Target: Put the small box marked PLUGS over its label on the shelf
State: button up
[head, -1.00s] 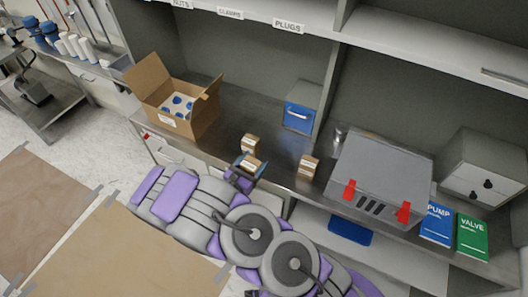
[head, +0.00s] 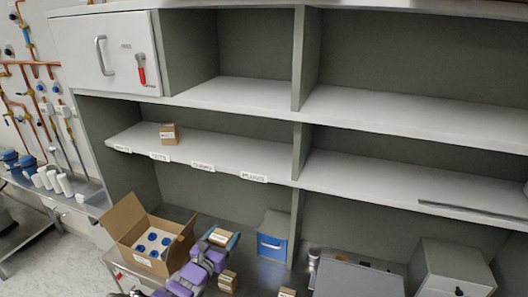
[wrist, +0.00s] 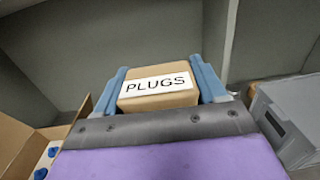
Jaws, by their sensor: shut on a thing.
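My gripper (head: 222,234) is shut on a small cardboard box (wrist: 160,101). In the wrist view its white label reads PLUGS, facing the camera, with a blue finger on each side. In the head view the held box (head: 221,239) is raised above the bench, right of the open carton and below the shelf. The PLUGS label (head: 253,177) is on the front edge of the middle shelf (head: 235,153), the rightmost of several labels left of the divider. The shelf above that label is bare.
Another small box (head: 168,134) stands on the shelf above a label further left. Two more small boxes (head: 228,281) (head: 287,293) are on the bench. An open carton (head: 150,240) is at left, a blue-fronted bin (head: 272,246) at right. A vertical divider (head: 298,153) bounds the shelf.

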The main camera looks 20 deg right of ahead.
jog(key=w+d+r+p, duration=0.1)
jog(key=d+r+p, duration=0.25)
jog(key=r, duration=0.85)
jog(key=w+d+r+p, duration=0.2)
jog(key=d+r+p, duration=0.15)
jog(key=r, duration=0.85)
jog(key=shift+n+t+y, duration=0.3)
jog(key=shift+y, duration=0.1)
jog(key=p+x, duration=0.4)
jog(key=x, duration=1.3)
jog(key=shift+w+d, duration=0.2)
jog(key=shift+d, duration=0.15)
jog(key=shift+a+f+p, duration=0.15)
jog(key=shift+f+p, duration=0.6)
jog(key=shift+f, duration=1)
jog(key=o, duration=1.2)
